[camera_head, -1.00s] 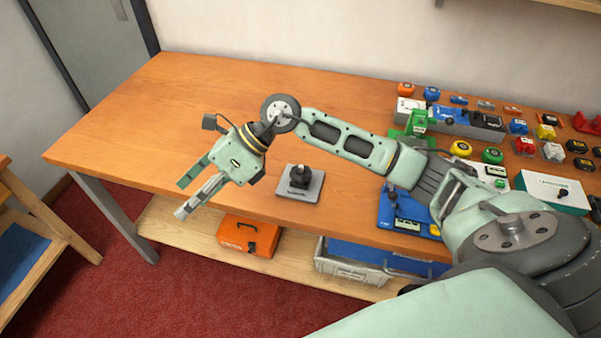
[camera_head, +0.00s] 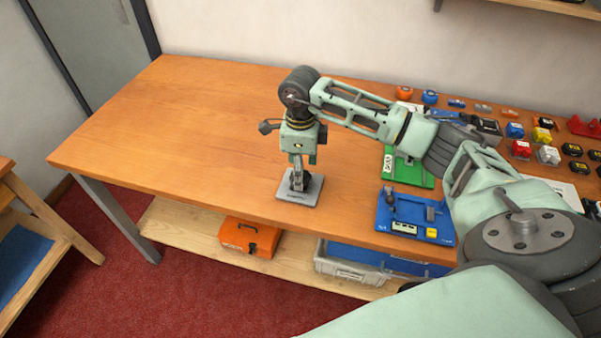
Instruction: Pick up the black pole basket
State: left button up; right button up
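A small grey square plate (camera_head: 314,191) lies near the front edge of the wooden bench. A black upright piece stands on it, which I take to be the black pole basket; now it is mostly hidden behind the fingers. My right gripper (camera_head: 298,180) comes from the right and points straight down, with its fingertips at the black piece just above the plate. The fingers overlap in this view, so I cannot tell whether they are shut on it. My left gripper is not in view.
A blue fixture (camera_head: 385,222) and a green fixture (camera_head: 418,178) are to the right of the plate. Several small coloured parts fill the bench's right back. The left of the bench is clear. An orange box (camera_head: 249,236) and a grey crate (camera_head: 350,270) sit on the lower shelf.

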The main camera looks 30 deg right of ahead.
jog(key=shift+f, duration=0.8)
jog(key=shift+c, duration=0.5)
jog(key=c, duration=0.9)
